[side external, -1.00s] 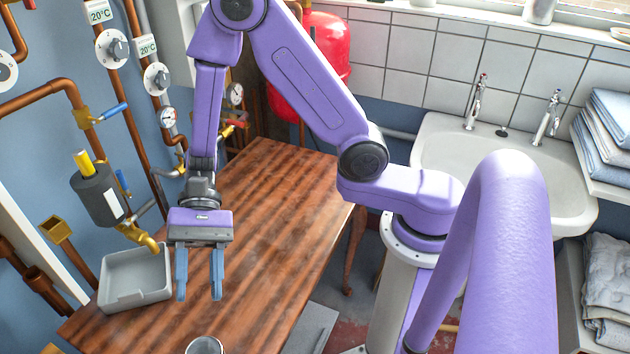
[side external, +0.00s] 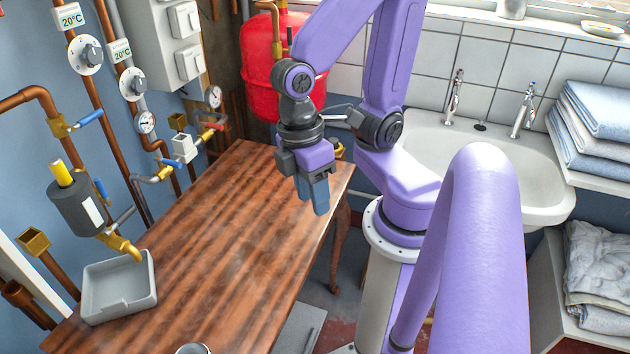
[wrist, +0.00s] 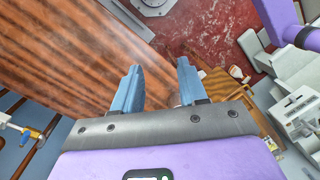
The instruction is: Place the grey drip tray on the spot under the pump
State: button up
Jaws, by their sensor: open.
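The grey drip tray (side external: 118,300) lies flat on the wooden table at its left end, below the brass spout (side external: 127,247) of the dark cylindrical pump (side external: 77,207). My gripper (side external: 317,198) is over the far right part of the table, well away from the tray. In the wrist view my gripper (wrist: 160,85) has its blue fingers apart with nothing between them. The tray is not in the wrist view. The marked spot itself cannot be made out beneath the tray.
The wooden table (side external: 215,250) is mostly bare. A metal cup (side external: 193,349) is at its near edge. Copper pipes and valves line the left wall. A red tank (side external: 265,75) stands behind the table, and a white sink (side external: 540,190) is at the right.

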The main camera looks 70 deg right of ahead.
jog(key=shift+d+r+n+t, duration=0.55)
jog(key=shift+d+n+t, duration=0.15)
jog(key=shift+n+t, duration=0.2)
dwell(0.8)
